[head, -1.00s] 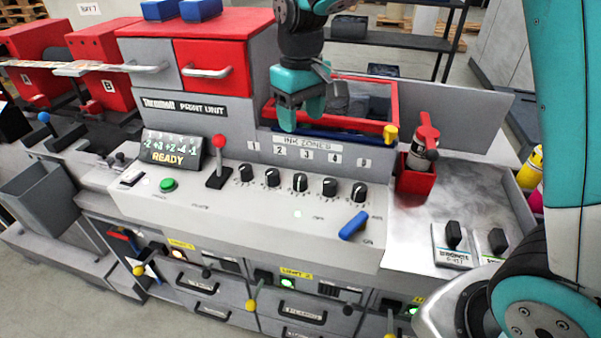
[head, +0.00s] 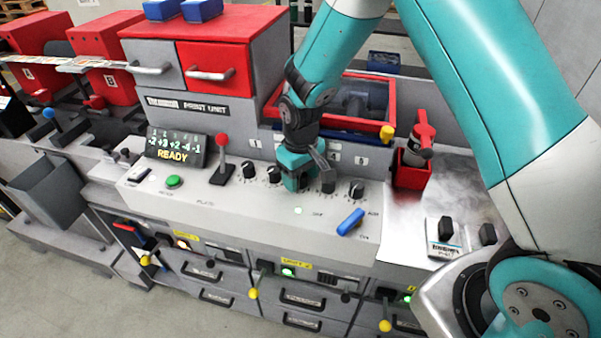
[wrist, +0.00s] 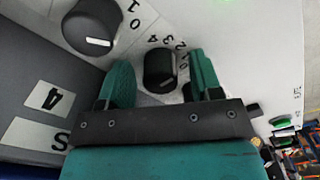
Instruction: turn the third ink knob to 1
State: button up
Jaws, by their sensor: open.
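My gripper (head: 297,182) is low over the row of ink knobs on the sloped grey console and hides the third knob in the head view. In the wrist view my open fingers (wrist: 160,82) stand on either side of a black knob (wrist: 160,70), with gaps beside it. By its place in the row this is the third knob. Scale numerals show at its edge; its exact setting is hard to tell. The neighbouring knob (wrist: 92,27) sits at upper left. The display (head: 176,147) reads -2, +3, +2, -4, -1 and READY.
The first knob (head: 248,170), second knob (head: 273,174), fourth knob (head: 328,183) and fifth knob (head: 357,188) stand close by. A red-knobbed lever (head: 222,160) rises at left. A blue handle (head: 351,221) lies in front, and a red holder (head: 411,170) stands at right.

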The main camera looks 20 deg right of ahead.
jog(key=c, duration=0.9)
jog(key=shift+m, duration=0.3)
jog(key=m+b, duration=0.1)
jog(key=m, duration=0.1)
jog(key=shift+m, duration=0.3)
jog(key=shift+m+b, duration=0.55)
jog(key=shift+m, duration=0.65)
jog(key=shift+w, duration=0.1)
jog(key=o, duration=0.9)
